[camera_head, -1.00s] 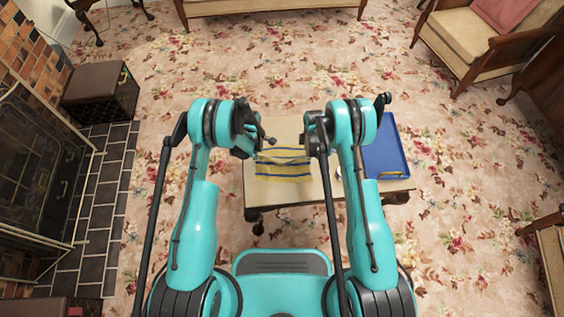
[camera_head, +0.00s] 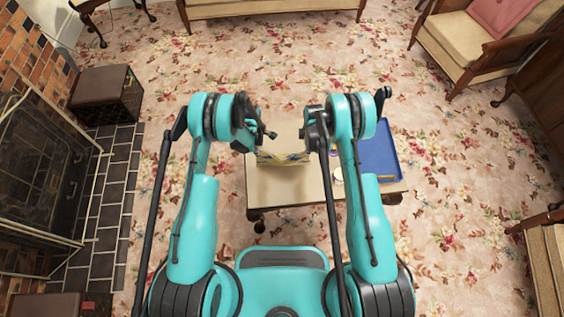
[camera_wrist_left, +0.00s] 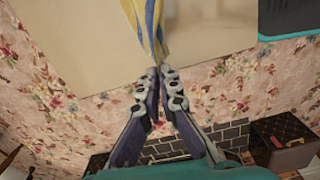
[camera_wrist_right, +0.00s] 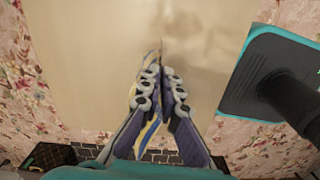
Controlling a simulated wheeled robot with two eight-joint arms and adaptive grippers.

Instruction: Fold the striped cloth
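The striped cloth (camera_head: 283,159), yellow with blue and pale stripes, is raised and rumpled between my two grippers above the low table (camera_head: 290,188). My left gripper (camera_wrist_left: 155,73) is shut on one end of the cloth, which runs up from its fingertips in the left wrist view (camera_wrist_left: 146,25). My right gripper (camera_wrist_right: 160,72) is shut on the other end; a strip of cloth (camera_wrist_right: 152,128) shows between and behind its fingers. In the head view, my arms hide parts of both grippers.
A blue tray (camera_head: 381,160) lies on the table's right side, partly behind my right arm. A small pale round thing (camera_head: 338,175) sits beside that arm. The table's near part is bare. A fireplace, a dark box (camera_head: 104,92) and armchairs stand farther off.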

